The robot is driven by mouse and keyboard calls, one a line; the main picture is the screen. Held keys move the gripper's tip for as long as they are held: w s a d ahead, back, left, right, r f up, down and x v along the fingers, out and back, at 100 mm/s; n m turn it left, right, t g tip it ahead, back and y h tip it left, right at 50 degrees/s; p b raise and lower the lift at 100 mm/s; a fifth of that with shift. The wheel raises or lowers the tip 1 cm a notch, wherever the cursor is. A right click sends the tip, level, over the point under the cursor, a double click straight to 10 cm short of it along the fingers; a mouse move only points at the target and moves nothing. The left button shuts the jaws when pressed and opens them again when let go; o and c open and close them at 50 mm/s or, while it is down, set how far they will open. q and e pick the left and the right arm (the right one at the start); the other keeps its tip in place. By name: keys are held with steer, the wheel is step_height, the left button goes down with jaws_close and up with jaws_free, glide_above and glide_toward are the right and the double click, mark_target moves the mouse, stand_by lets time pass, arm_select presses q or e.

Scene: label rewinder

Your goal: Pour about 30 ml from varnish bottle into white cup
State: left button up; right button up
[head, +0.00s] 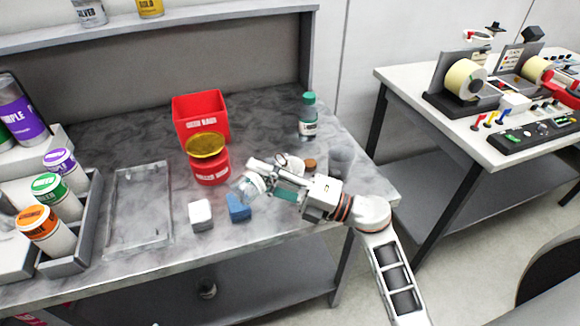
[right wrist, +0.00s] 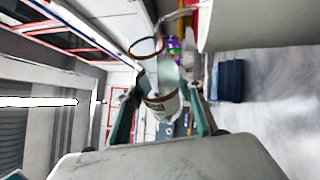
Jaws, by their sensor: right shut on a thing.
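My right gripper (head: 262,180) is shut on a clear bottle (head: 251,186) with a pale label, held tilted to the left above the bench front. In the right wrist view the same bottle (right wrist: 162,103) sits between the two fingers, with a brown-rimmed round opening beyond it. I cannot tell whether liquid is flowing. A pale round thing (head: 293,161), partly hidden behind my right gripper, may be the white cup, but I cannot be sure. A white block-like thing (head: 200,214) stands left of a blue one (head: 238,208) below the bottle. My left gripper is not in view.
A red scale (head: 211,170) with a yellow pan stands close behind the bottle, before a red bin (head: 200,116). A green-capped bottle (head: 307,118) stands at the back right. A clear tray (head: 141,244) and a rack of capped jars (head: 60,205) are at left.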

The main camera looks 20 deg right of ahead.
steer(key=shift+f+n+g+b, duration=0.3)
steer(key=shift+f+n+b, duration=0.3)
steer(key=shift+f+n, duration=0.25)
steer(key=r+n+p, duration=0.1)
steer(key=r+n+g+p, duration=0.1)
steer(key=r, duration=0.1)
steer(key=shift+w+d+r+h+p, duration=0.15)
steer(key=shift+w+d+h+p, duration=0.05)
steer(key=shift+h+p, duration=0.2)
steer(key=shift+s+n, duration=0.1)
steer(key=shift+n, duration=0.15)
steer(key=shift+r, duration=0.2)
steer(key=shift+r+n+p, duration=0.15)
steer(key=shift+n+p, duration=0.15)
steer(key=shift+p, duration=0.15)
steer(key=shift+d, duration=0.1)
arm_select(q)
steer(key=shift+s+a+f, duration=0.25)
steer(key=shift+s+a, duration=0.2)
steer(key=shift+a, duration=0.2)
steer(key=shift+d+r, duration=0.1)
